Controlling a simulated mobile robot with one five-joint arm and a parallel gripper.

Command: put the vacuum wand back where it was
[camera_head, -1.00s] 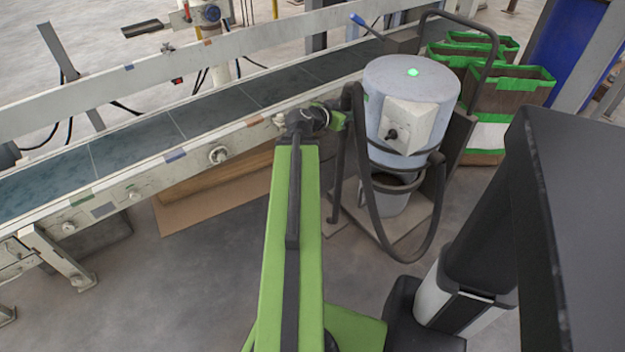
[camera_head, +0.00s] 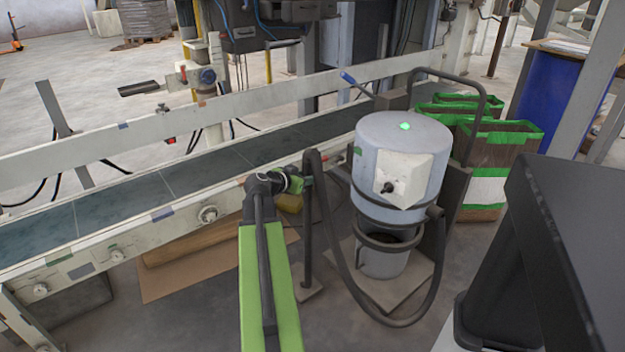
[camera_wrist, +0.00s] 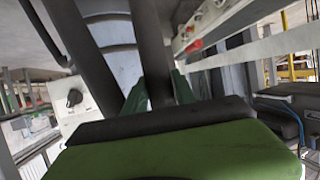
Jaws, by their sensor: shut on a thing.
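The vacuum wand (camera_head: 308,235) is a dark, nearly upright tube, with its lower end at or just above the floor left of the vacuum; contact is unclear. My gripper (camera_head: 300,182) is shut on its upper part. In the wrist view, the dark wand tube (camera_wrist: 150,45) stands between the green fingers of my gripper (camera_wrist: 155,90). A black hose (camera_head: 347,285) loops from the wand's top down and back up to the vacuum (camera_head: 385,165), a grey-blue drum with a white box and green light. The wand's holder cannot be made out.
A conveyor (camera_head: 215,180) with a pale side rail runs behind my arm. Brown bags with green edges (camera_head: 495,165) stand right of the vacuum. A blue drum (camera_head: 550,105) is at the far right. Flat cardboard (camera_head: 165,280) lies under the conveyor.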

